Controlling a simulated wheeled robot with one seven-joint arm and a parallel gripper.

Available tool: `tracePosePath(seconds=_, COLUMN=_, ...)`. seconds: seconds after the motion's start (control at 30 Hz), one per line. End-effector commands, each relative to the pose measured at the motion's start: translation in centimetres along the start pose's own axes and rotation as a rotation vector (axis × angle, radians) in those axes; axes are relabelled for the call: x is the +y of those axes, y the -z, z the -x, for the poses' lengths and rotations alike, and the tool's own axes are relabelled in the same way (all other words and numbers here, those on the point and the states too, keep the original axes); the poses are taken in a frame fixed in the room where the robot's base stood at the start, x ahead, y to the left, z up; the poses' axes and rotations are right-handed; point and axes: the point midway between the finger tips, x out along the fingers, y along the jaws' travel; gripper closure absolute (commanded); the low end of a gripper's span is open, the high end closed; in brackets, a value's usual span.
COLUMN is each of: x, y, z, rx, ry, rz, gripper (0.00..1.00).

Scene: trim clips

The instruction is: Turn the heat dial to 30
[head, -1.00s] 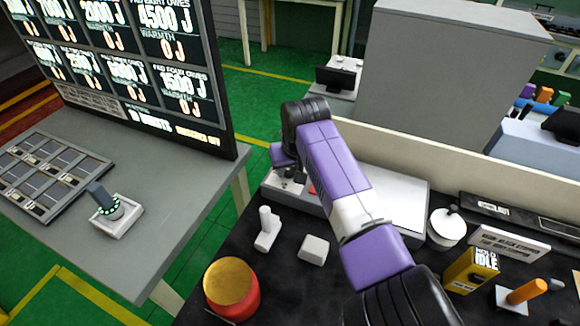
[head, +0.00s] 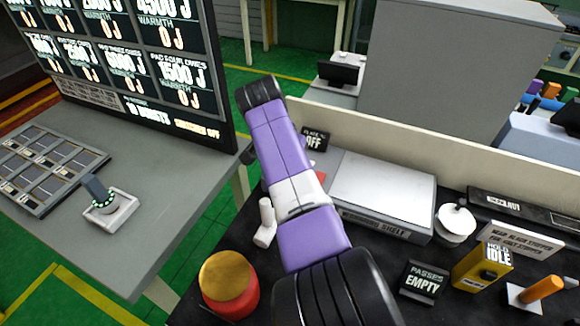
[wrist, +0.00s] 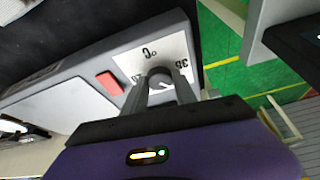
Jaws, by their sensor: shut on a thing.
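The heat dial (wrist: 160,76) is a grey round knob on a white scale plate (wrist: 181,52) marked °C, seen upside down in the wrist view. A 35 shows at the scale's right; the marks at the left are partly covered. My gripper (wrist: 159,84) has its two grey fingers closed around the knob, one on each side. A light line shows on the knob, but I cannot read its value. In the head view my purple arm hides the dial and the fingers.
A red button (wrist: 110,83) sits beside the scale plate. In the head view, the heating shelf (head: 385,190) and a display reading OFF (head: 313,141) are right of my arm.

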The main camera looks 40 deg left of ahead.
Motion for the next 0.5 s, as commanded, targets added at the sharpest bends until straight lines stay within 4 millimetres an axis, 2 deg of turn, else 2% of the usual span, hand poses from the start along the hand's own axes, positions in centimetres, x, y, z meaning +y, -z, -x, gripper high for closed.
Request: tracePosePath(seconds=0.5, x=-0.09, y=-0.09, z=-0.06, rx=-0.002, ry=-0.053, rz=-0.124, gripper=1.00)
